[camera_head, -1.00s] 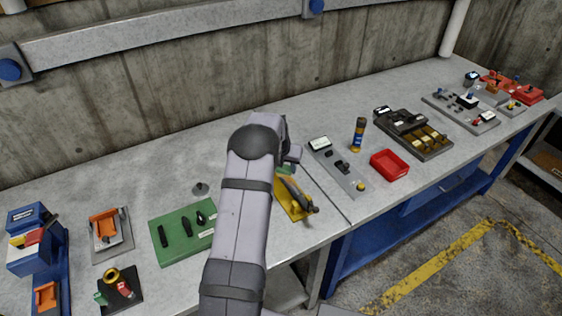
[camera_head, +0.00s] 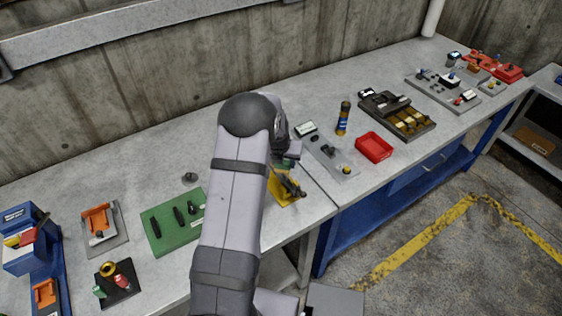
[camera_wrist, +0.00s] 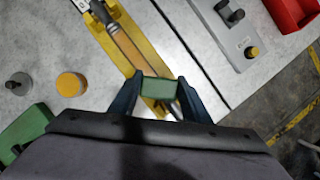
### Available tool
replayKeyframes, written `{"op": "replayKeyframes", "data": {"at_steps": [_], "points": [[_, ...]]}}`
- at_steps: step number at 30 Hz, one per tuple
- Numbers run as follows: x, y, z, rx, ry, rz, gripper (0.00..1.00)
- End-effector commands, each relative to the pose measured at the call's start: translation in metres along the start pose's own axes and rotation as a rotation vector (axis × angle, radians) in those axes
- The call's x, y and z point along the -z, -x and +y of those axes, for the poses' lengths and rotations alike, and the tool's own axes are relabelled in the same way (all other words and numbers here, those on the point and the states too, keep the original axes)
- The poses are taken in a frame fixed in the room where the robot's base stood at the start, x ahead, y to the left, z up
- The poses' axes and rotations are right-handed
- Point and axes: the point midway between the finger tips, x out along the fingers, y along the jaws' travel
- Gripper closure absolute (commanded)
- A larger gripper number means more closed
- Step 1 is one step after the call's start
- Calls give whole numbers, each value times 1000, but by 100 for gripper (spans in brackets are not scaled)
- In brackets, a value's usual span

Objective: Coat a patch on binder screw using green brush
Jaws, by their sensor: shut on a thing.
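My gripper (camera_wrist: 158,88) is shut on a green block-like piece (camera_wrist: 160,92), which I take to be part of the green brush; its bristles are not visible. In the head view my arm largely hides the gripper, near the yellow holder (camera_head: 278,196). The wrist view shows the gripper above this holder, which bears a long tool with a wooden handle (camera_wrist: 130,50). A small grey round piece with a stub (camera_wrist: 18,84) stands on the bench left of the gripper; I cannot tell whether it is the binder screw. A yellow disc (camera_wrist: 71,84) lies beside it.
A green board (camera_head: 158,236) with dark tools lies left of my arm. A grey plate with knobs (camera_head: 330,155), a red bin (camera_head: 374,147) and a blue-and-yellow canister (camera_head: 343,118) stand to the right. The bench behind my arm is mostly clear.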

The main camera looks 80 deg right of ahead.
Motion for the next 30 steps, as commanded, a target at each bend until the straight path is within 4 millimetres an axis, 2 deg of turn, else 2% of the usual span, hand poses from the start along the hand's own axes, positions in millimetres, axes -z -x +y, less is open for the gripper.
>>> {"op": "replayKeyframes", "data": {"at_steps": [18, 30], "points": [[-20, 51, 0, 0, 1, 5, 75], [-21, 52, 0, 0, 1, 5, 75]]}}
